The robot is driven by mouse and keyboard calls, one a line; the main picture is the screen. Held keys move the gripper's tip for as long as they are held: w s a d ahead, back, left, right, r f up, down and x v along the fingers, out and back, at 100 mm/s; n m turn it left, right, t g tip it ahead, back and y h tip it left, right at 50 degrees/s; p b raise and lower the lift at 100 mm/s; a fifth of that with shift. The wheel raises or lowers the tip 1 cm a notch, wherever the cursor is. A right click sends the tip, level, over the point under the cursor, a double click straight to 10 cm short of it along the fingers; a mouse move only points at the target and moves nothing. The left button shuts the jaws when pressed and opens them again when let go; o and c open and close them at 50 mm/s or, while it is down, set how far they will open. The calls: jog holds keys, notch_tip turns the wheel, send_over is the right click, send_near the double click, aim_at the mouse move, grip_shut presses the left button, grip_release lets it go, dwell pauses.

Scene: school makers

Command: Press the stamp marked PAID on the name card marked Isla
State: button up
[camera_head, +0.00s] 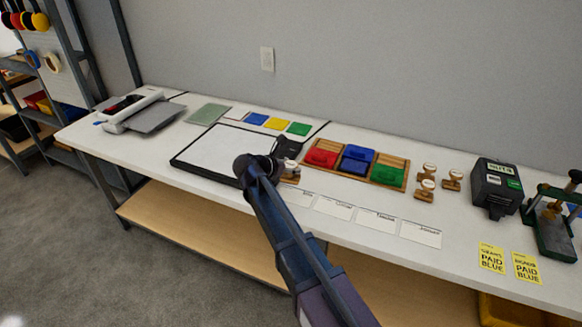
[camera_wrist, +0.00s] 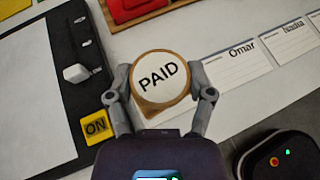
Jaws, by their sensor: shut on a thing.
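My gripper (camera_wrist: 162,84) is shut on the stamp marked PAID (camera_wrist: 158,77), with its round label facing up between the two fingers. In the head view my gripper (camera_head: 284,172) holds the stamp (camera_head: 291,168) at the near end of the card row. The leftmost name card (camera_head: 298,197) lies partly behind my arm; its small name is hard to read there, perhaps Isla. In the wrist view the stamp covers most of that card. I cannot tell whether the stamp touches it. The cards marked Omar (camera_wrist: 238,60) and Nadia (camera_wrist: 289,40) lie to its right.
A black-framed light pad (camera_head: 215,150) with an ON switch lies left of the stamp. A wooden tray (camera_head: 340,172) of red, blue and green pads stands behind the cards. Several other stamps (camera_head: 427,180), a black machine (camera_head: 497,187) and yellow notes (camera_head: 491,258) are to the right.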

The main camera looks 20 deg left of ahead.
aim_at(290, 183)
jog(key=shift+f, duration=0.15)
jog(key=shift+f+b, duration=2.75)
jog(key=shift+b, duration=0.15)
jog(key=shift+f+b, duration=0.7)
jog(key=shift+r, duration=0.15)
dwell(0.4)
jog(key=shift+r+p, duration=2.4)
jog(key=shift+p, duration=0.15)
